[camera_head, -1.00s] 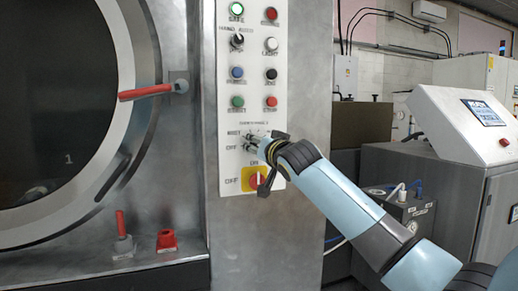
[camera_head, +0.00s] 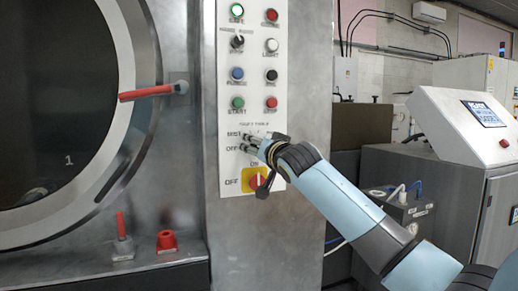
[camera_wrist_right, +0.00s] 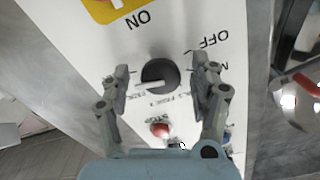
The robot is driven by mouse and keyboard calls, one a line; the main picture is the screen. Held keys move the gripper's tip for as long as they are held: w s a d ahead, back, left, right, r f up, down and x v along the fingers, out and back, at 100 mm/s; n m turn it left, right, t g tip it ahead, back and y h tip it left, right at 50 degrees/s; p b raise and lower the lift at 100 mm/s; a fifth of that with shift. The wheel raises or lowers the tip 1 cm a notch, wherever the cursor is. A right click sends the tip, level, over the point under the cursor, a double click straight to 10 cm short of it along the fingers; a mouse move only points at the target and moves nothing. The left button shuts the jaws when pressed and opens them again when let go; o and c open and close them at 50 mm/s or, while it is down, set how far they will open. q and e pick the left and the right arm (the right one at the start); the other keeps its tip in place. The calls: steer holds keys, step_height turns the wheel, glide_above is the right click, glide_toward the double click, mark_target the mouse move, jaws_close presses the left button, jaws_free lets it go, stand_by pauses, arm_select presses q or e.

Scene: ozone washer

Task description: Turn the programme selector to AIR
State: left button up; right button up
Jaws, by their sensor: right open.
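The programme selector is a dark round knob (camera_wrist_right: 160,75) on the white control panel, with a pale pointer bar reaching towards the left in the right wrist view. Printed labels surround it; OFF can be read, but the others are too blurred or covered to read fully. My right gripper (camera_wrist_right: 161,66) is open, with one finger on each side of the knob and a visible gap to it. In the head view my right gripper (camera_head: 251,143) is at the lower part of the panel and hides the knob. My left gripper is not in view.
The control panel (camera_head: 227,110) has several buttons above the selector, including a red one (camera_head: 271,103). A yellow plate with a red switch (camera_head: 254,181) sits just below my gripper. The washer's round door with a red handle (camera_head: 146,93) is to the left.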

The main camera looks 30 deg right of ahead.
steer(key=v, duration=1.2)
steer(key=shift+f, duration=0.15)
